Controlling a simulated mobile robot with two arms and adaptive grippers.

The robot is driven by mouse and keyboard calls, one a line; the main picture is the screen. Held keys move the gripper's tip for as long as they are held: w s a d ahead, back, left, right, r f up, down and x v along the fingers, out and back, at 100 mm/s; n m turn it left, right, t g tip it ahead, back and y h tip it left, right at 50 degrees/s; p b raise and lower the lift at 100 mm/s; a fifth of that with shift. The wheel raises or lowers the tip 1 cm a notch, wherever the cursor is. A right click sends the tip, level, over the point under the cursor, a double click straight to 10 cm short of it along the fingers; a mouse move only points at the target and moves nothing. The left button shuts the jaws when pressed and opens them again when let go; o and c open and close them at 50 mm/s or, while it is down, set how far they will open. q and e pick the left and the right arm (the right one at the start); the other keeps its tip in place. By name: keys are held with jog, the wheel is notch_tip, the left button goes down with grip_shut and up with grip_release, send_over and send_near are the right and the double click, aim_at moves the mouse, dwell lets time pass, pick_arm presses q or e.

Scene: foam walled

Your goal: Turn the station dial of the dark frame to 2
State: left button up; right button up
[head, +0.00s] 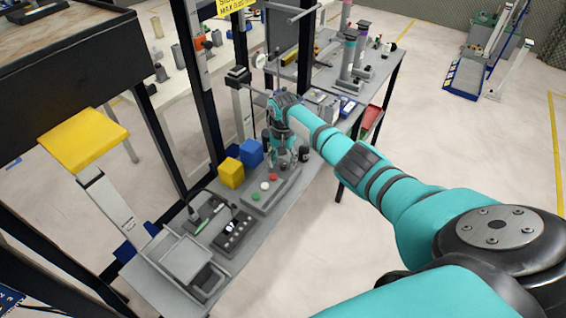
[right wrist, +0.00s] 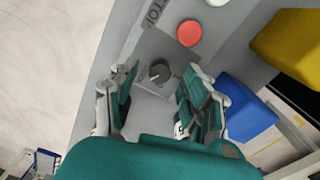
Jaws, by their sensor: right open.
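A small dark round dial (right wrist: 159,70) sits on a grey control panel (right wrist: 153,108), beyond the red button (right wrist: 190,33), which has partly visible lettering beside it. My right gripper (right wrist: 162,84) is open, with one finger on each side of the dial; I cannot tell whether they touch it. In the head view my right gripper (head: 288,158) points down at the far end of the panel (head: 286,191) and hides the dial there. The dial's pointer and numbers are too small to read. My left gripper is not in view.
A blue block (head: 251,152) and a yellow block (head: 231,172) stand close beside the panel. Green (head: 256,196) and white (head: 265,186) buttons are on the panel. A dark switch box (head: 234,230) and grey trays (head: 185,258) are nearer. Dark frame posts (head: 201,90) rise at the left.

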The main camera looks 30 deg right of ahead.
jog(key=shift+f, duration=0.6)
grip_shut()
jog(key=shift+n, duration=0.3)
jog(key=n, duration=0.5)
jog(key=shift+p, duration=0.3)
jog(key=n, duration=0.6)
jog(key=shift+r, duration=0.1)
jog(key=shift+n, duration=0.3)
